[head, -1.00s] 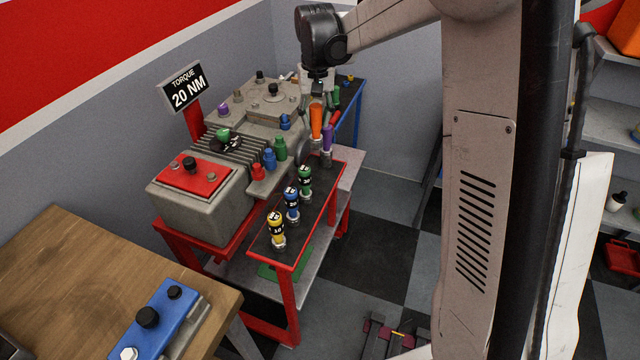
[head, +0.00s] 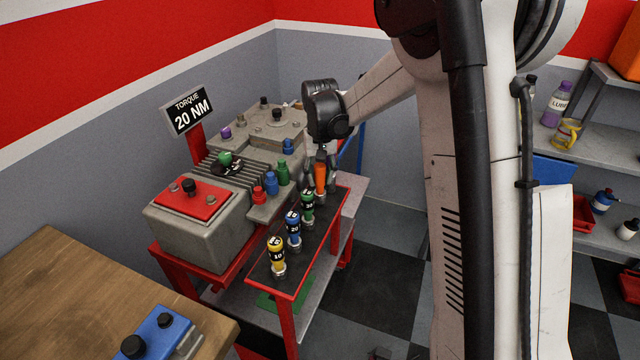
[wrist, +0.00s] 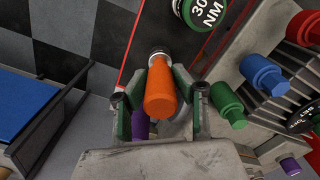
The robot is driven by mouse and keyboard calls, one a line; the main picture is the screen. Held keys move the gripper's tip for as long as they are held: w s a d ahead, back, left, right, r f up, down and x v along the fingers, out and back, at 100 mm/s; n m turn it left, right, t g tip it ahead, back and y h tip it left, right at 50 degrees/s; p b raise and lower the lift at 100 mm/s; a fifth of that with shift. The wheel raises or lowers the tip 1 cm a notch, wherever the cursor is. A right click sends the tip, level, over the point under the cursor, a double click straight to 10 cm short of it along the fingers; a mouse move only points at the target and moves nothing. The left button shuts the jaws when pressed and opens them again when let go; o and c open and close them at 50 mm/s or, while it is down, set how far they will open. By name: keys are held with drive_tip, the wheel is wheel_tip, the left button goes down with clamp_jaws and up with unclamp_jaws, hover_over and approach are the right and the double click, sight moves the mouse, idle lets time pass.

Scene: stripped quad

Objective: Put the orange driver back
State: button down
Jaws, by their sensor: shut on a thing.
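My gripper (head: 320,166) is shut on the orange driver (head: 320,178), over the far end of the black-topped red stand (head: 268,268). In the wrist view the orange driver (wrist: 161,92) sits between the two green-padded fingers (wrist: 163,82). Its metal end (wrist: 159,55) points down to the black top. I cannot tell whether it touches the top or sits in a holder. Green (head: 307,204), blue (head: 293,228) and yellow (head: 277,252) drivers stand upright in a row on the near part of the stand. A purple handle (wrist: 140,125) shows partly behind my gripper in the wrist view.
A grey machine with a red cover (head: 192,198) stands left of the stand, with red, blue and green knobs (head: 283,174) close to my gripper. A "20 NM" sign (head: 188,110) rises behind it. A wooden bench (head: 70,275) is at the lower left.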

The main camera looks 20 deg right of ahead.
drive_tip(key=shift+f, duration=1.15)
drive_tip(key=shift+f, duration=0.15)
drive_tip(key=c, duration=1.4)
unclamp_jaws()
